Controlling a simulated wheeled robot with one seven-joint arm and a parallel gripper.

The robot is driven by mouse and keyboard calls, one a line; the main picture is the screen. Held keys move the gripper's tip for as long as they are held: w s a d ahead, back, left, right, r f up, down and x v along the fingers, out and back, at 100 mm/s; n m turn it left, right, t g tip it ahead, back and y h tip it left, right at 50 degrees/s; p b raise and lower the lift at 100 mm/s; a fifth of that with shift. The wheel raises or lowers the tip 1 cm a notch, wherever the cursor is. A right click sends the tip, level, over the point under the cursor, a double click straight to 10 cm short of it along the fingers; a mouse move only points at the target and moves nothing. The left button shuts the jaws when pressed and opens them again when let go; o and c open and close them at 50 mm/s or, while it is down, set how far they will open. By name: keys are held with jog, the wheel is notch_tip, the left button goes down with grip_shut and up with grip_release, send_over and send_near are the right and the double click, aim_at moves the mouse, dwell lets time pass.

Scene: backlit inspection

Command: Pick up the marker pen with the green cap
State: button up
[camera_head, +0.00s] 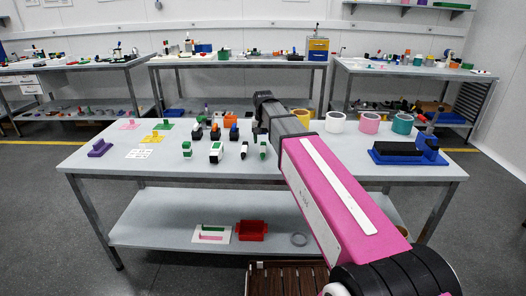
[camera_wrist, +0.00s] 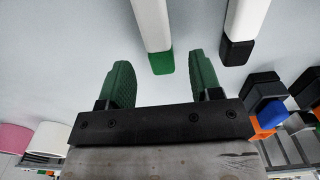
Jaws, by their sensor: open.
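The marker pen with the green cap (camera_wrist: 160,62) has a white body and shows in the wrist view at the upper middle, its green end toward my gripper. It also shows in the head view (camera_head: 263,150), lying near the front middle of the table. My gripper (camera_wrist: 162,72) is open, with two green fingers and nothing between them. The pen's green end lies beyond the fingers, roughly in line with the gap; I cannot tell the height between them. A similar white pen with a black end (camera_wrist: 237,50) lies to its right in the wrist view.
Small white, green and black objects (camera_head: 216,152) stand left of the pens. Rolls of tape (camera_head: 369,123) stand at the right, beside a blue tray with a black block (camera_head: 396,153). A purple holder (camera_head: 101,148) is at the left.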

jog(key=shift+f, duration=1.45)
jog(key=shift+s, duration=0.1)
jog(key=c, duration=1)
jog(key=shift+r, duration=0.15)
